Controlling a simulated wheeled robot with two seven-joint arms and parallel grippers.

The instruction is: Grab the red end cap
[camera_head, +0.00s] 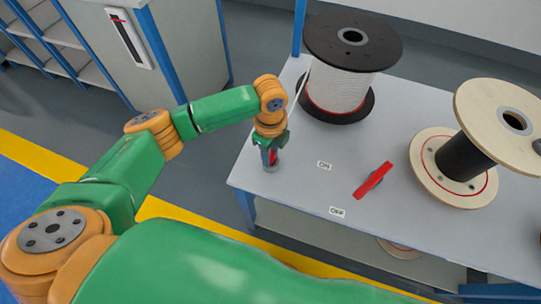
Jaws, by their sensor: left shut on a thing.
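My left gripper (270,160) is at the left front corner of the grey table, pointing down. It is shut on the red end cap (273,157), of which only a small red part shows between the fingers. The fingers and wrist hide the rest of the cap. A thin white cable runs from the white spool (337,88) down towards my left wrist; its end is hidden there. My right gripper is out of view.
A wooden spool (462,157) with black winding stands at the right. A blue post rises at the table's back left.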

